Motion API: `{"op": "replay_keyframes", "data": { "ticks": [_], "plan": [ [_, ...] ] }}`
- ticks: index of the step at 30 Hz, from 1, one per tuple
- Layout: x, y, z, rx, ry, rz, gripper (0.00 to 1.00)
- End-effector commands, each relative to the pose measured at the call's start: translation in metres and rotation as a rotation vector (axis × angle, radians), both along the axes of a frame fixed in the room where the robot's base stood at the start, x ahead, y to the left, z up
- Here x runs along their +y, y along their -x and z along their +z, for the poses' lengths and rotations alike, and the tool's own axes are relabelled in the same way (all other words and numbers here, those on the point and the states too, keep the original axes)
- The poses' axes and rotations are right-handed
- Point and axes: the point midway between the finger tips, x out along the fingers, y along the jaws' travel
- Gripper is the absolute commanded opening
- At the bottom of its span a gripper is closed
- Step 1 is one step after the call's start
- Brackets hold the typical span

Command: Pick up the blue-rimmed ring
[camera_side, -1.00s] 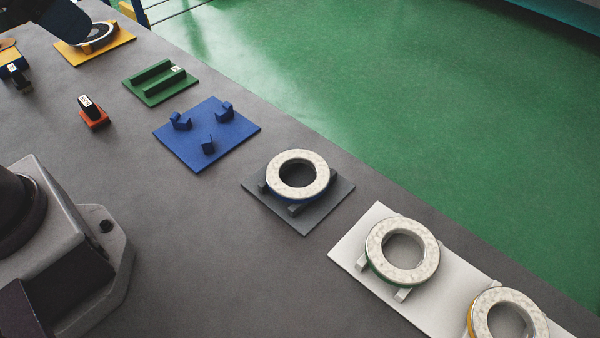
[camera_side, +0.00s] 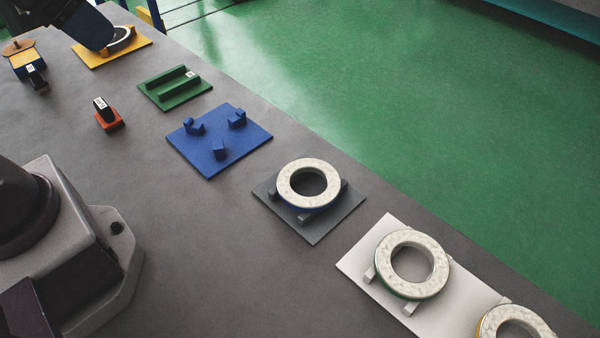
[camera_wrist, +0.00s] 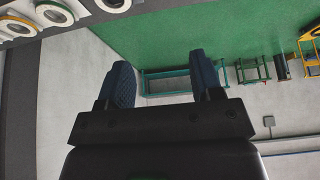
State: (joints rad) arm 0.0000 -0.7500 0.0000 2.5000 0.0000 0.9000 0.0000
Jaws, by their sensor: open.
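The blue-rimmed ring (camera_side: 308,205) has a speckled white top and a blue lower edge. In the side view it rests on small blocks on a dark grey plate (camera_side: 322,233). My gripper (camera_wrist: 160,85) shows in the wrist view with its two dark blue fingers wide apart and nothing between them. It is away from the rings.
A green-rimmed ring (camera_side: 413,289) and a yellow-rimmed ring (camera_side: 488,322) sit on a white plate (camera_side: 354,264) at right. A blue plate (camera_side: 190,155) with three blocks stands empty. A green fixture (camera_side: 175,88) and an orange-based block (camera_side: 109,121) lie farther left.

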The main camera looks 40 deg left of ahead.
Motion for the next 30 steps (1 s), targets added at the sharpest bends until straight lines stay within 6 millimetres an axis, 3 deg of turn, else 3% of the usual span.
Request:
{"op": "replay_keyframes", "data": {
  "ticks": [7,14,23,27,30],
  "plan": [
    [-0.019,-0.010,-0.022,0.127,0.000,-0.092,0.60],
    [-0.058,-0.053,-0.061,0.339,0.002,-0.120,0.60],
    [-0.122,-0.110,-0.140,0.496,-0.001,0.251,0.60],
    [-0.151,-0.135,-0.186,0.476,0.009,0.566,0.60],
    [-0.160,-0.153,-0.200,0.421,0.063,0.795,0.60]
  ]
}}
